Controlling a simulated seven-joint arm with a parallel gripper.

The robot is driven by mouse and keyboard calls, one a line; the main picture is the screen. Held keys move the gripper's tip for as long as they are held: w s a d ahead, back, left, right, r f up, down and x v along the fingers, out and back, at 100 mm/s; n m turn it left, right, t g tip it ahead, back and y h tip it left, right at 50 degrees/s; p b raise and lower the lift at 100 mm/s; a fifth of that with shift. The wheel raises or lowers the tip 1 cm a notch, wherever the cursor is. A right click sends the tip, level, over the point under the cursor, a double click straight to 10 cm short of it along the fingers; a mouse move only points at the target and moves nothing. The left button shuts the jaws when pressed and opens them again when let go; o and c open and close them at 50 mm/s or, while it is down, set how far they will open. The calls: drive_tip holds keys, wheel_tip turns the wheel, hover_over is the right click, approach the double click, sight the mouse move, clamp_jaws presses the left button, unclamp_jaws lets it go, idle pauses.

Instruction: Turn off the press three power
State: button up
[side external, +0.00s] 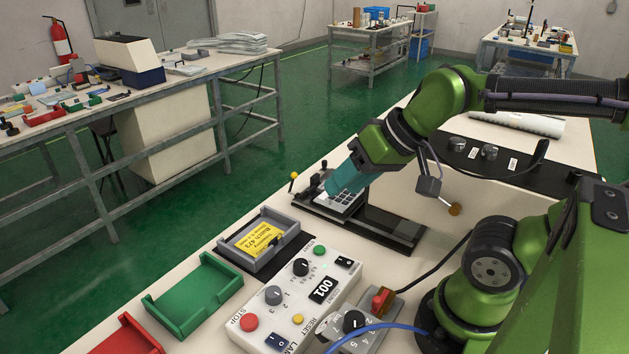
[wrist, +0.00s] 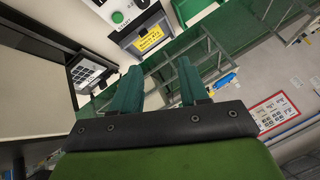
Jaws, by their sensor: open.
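A white control box (side external: 318,282) stands at the front of the bench in the side view. It carries a red STOP button (side external: 249,322), a green button (side external: 319,250), knobs, small black rocker switches (side external: 278,340) and a 001 display (side external: 323,289). I cannot tell which control is the press three power. My gripper (side external: 345,182) is open, its teal fingers low over a black fixture with a keypad (side external: 346,198), well behind the control box. The fingers (wrist: 159,66) look empty in the wrist view.
A grey tray with a yellow label (side external: 258,240), a green tray (side external: 195,295) and a red tray (side external: 125,338) line the bench's left edge. A black panel with two knobs (side external: 489,152) lies behind my arm. Cables cross the bench near my base.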

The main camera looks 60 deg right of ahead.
drive_tip(key=shift+f, duration=0.25)
drive_tip(key=c, duration=0.5)
drive_tip(key=shift+w+d+f+g, duration=0.1)
drive_tip(key=shift+w+f+g, duration=0.6)
drive_tip(key=shift+f, duration=0.05)
clamp_jaws()
drive_tip(key=shift+w+d+f+m+g+h, duration=0.2)
drive_tip(key=shift+d+f+m+g+h, duration=0.25)
drive_tip(key=shift+m+g, duration=1.35)
drive_tip(key=shift+w+d+f+m+g+h, duration=0.2)
drive_tip(key=shift+d+f+m+g, duration=0.35)
drive_tip(key=shift+m, duration=2.3)
drive_tip(key=shift+w+d+f+m+g+h, duration=0.2)
drive_tip(key=shift+d+f+m+g+h, duration=0.25)
drive_tip(key=shift+m+g, duration=1.35)
drive_tip(key=shift+m+t, duration=0.55)
